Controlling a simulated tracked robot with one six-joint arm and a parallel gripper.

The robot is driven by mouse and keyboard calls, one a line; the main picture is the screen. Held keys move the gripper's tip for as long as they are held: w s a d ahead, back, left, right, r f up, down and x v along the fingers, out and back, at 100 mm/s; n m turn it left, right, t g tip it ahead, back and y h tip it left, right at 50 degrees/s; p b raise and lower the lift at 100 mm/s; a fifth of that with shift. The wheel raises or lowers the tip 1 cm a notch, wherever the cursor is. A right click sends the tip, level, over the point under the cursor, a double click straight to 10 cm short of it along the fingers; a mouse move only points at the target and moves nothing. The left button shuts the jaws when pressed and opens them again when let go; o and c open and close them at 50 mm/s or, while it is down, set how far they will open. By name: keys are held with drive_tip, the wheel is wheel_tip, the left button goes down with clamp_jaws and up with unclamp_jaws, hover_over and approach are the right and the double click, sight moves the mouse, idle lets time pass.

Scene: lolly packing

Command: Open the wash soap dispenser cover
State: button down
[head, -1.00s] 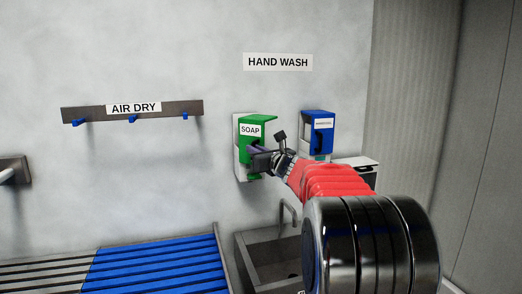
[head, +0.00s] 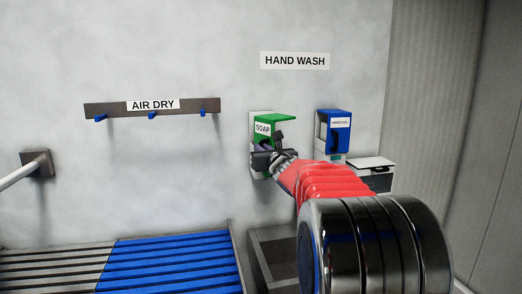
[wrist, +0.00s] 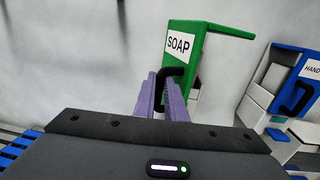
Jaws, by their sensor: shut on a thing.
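The soap dispenser has a green cover (head: 283,118) with a white SOAP label, on a white back plate on the wall. In the wrist view, the labelled green panel (wrist: 178,65) stands swung out, and its top flap reaches to the right over an open gap. White inner parts (wrist: 258,95) show below that flap. My gripper (head: 262,158) is at the lower part of the cover. In the wrist view, the purple fingers of my gripper (wrist: 165,82) are shut on the black handle (wrist: 172,71) of the cover. The handle is partly hidden between them.
A blue dispenser (head: 335,132) hangs close to the right. A white box (head: 370,167) with a dark front is beyond it. A sink (head: 272,255) lies below. An AIR DRY rack (head: 185,107) with blue hooks is on the left wall, above blue slats (head: 175,262).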

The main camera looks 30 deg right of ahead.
drive_tip(key=shift+r, duration=0.7)
drive_tip(key=c, duration=1.8)
unclamp_jaws()
drive_tip(key=shift+w, duration=0.1)
drive_tip(key=v, duration=0.4)
drive_tip(key=f+v, duration=0.1)
drive_tip(key=v, duration=0.8)
drive_tip(key=shift+s+a+f, duration=0.1)
drive_tip(key=shift+s+f, duration=0.05)
drive_tip(key=shift+s, duration=0.15)
drive_tip(key=shift+c, duration=0.6)
